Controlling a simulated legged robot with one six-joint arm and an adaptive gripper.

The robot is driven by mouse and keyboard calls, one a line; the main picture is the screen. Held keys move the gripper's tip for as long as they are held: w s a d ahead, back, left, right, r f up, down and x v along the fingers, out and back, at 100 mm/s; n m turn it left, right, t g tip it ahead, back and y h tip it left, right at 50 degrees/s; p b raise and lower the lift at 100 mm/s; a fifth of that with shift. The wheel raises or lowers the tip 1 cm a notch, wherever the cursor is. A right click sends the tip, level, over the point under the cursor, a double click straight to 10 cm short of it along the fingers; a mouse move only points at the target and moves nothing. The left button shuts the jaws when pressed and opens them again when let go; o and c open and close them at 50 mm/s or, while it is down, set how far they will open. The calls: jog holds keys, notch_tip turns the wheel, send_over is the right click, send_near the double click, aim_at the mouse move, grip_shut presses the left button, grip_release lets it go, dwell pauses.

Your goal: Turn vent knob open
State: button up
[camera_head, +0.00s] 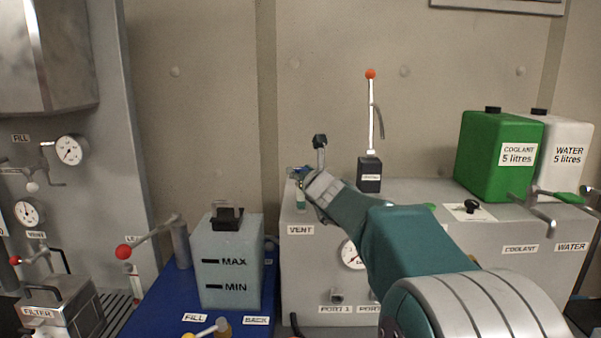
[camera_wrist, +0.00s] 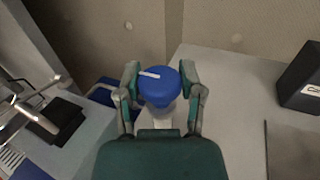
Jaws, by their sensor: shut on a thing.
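The vent knob (camera_wrist: 160,92) is a round blue cap with a white line on top, on a pale stem, at the left part of the grey cabinet top. In the wrist view the white line points left. My gripper (camera_wrist: 161,86) has a finger on each side of the knob and is shut on it. In the head view my gripper (camera_head: 303,186) is above the VENT label (camera_head: 300,230), and the knob is mostly hidden there.
The grey cabinet (camera_head: 420,188) carries a black box with an orange-tipped lever (camera_head: 370,175), a green coolant can (camera_head: 485,160) and a white water can (camera_head: 566,165). A MAX/MIN tank (camera_head: 230,265) and a red-ended lever (camera_head: 124,252) stand left.

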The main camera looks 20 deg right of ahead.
jog(key=shift+r, duration=0.1)
dwell(0.3)
jog(key=o, duration=1.2)
jog(key=s, duration=1.2)
jog(key=shift+a, duration=0.15)
